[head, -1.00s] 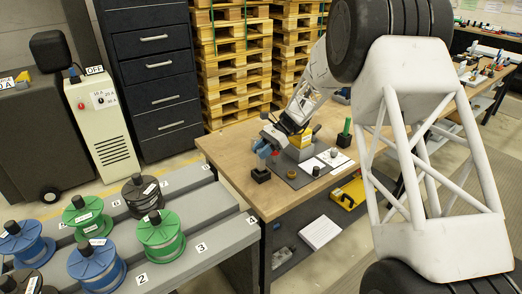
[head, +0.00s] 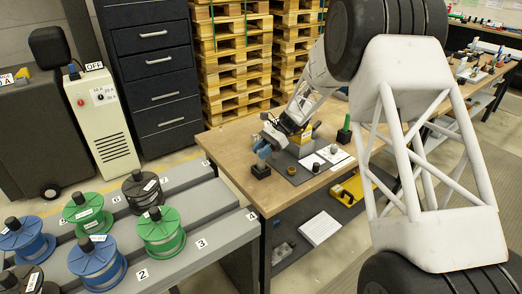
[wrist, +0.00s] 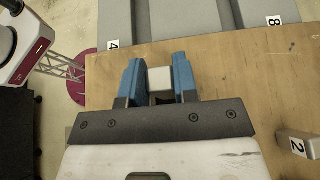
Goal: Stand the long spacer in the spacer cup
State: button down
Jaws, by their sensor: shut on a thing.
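My gripper (head: 264,151) is over the near left part of the workbench in the head view, tilted, with blue fingers. In the wrist view my gripper (wrist: 160,78) is shut on a pale grey block-like piece (wrist: 160,79), seen end-on between the fingers; it seems to be the long spacer. Its length is hidden by the view. A small black holder (head: 260,171), which may be the spacer cup, stands on the bench just below my gripper in the head view. I cannot tell the gap between them. The spacer itself cannot be made out in the head view.
A green post (head: 344,133) stands behind. Grey rails with spools (head: 160,232) flank the bench at left. Bare wood (head: 228,143) is free at the bench's left.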

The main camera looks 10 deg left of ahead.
jog(key=shift+f, duration=0.65)
jog(key=c, duration=0.8)
grip_release()
jog(key=shift+w, duration=0.1)
jog(key=v, duration=0.7)
jog(key=shift+w+d+r, duration=0.15)
jog(key=shift+d, duration=0.05)
